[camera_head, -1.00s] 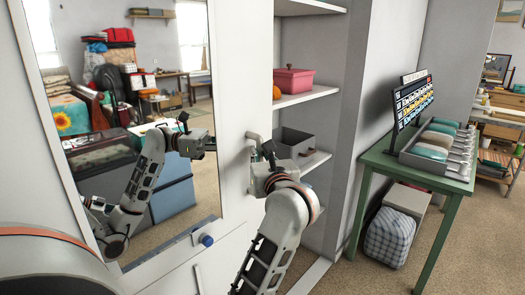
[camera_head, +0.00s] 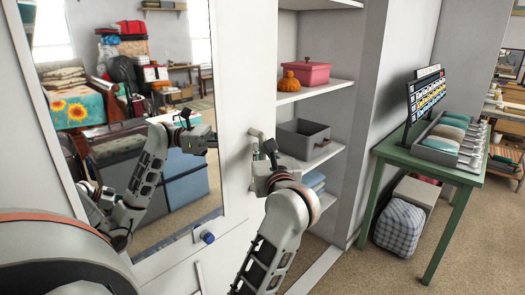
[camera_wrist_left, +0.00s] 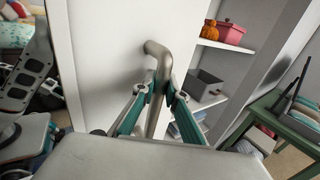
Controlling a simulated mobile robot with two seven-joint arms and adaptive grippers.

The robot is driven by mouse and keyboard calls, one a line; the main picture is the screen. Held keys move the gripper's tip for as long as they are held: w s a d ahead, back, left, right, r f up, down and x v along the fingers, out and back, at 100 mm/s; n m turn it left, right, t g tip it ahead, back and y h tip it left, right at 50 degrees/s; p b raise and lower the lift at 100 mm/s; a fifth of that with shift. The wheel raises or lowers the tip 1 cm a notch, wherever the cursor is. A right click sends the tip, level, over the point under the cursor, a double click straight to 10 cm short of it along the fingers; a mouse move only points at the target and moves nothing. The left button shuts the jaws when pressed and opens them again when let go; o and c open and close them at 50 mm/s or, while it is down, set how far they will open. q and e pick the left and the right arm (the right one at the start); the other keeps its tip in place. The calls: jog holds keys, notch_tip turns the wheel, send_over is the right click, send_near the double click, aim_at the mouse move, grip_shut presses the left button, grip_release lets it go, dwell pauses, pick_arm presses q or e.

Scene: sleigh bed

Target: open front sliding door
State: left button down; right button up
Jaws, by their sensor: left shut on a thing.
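My right gripper is not in view.
Right of the door is a shelf unit (camera_head: 320,90) holding a red pot (camera_head: 305,73), an orange pumpkin (camera_head: 289,82), a grey bin (camera_head: 302,139) and folded cloth. A green table (camera_head: 440,178) with a tray stands further right.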

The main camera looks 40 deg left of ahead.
pick_arm(q)
jog(key=c, duration=2)
grip_release()
jog(key=shift+c, duration=0.2)
jog(key=shift+d, duration=0.1)
jog(key=v, duration=0.7)
jog(key=shift+s, duration=0.2)
jog(key=shift+d, duration=0.1)
